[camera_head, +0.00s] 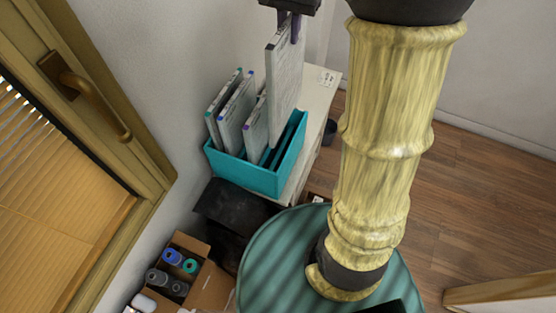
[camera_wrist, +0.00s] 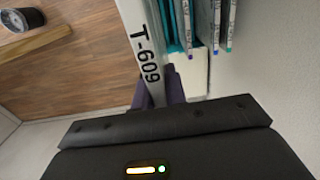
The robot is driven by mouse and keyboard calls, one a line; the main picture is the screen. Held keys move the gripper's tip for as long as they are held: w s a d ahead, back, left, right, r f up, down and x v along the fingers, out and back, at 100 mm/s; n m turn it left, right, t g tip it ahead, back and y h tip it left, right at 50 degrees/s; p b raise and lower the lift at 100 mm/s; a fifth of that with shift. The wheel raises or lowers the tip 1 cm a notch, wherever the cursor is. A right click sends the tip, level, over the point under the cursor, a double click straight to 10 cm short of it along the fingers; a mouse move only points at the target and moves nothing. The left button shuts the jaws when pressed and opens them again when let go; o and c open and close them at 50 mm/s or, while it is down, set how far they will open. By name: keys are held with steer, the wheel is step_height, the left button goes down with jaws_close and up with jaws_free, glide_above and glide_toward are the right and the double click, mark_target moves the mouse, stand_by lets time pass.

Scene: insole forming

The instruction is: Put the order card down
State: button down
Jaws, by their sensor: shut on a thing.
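The order card (camera_head: 285,80) is a thin pale board held upright. My gripper (camera_head: 290,24) is shut on its top edge. In the wrist view the card (camera_wrist: 140,30) shows the print "T-609", and the purple fingers of my gripper (camera_wrist: 160,92) pinch its end. The teal rack (camera_head: 250,176) is below the card. The card's lower end overlaps the rack's opening in the head view; I cannot tell whether it is inside a slot or just above it. Several other cards (camera_head: 238,112) stand in the left part of the rack.
The rack stands on a white cabinet (camera_head: 322,100) against the wall. A round green-striped table (camera_head: 270,262) is in front. A cardboard box (camera_head: 211,288) with several rolls or bottles is at lower left. A window frame with a handle (camera_head: 92,95) is at left.

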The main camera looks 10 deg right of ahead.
steer(key=p, duration=0.5)
glide_above(287, 121)
steer(key=w, duration=0.1)
step_height(287, 121, down, 24)
steer(key=shift+d+f, duration=0.1)
steer(key=shift+f+p, duration=0.55)
steer(key=shift+f, duration=1.4)
steer(key=c, duration=1.8)
jaws_free()
steer(key=o, duration=0.4)
steer(key=shift+c, duration=0.2)
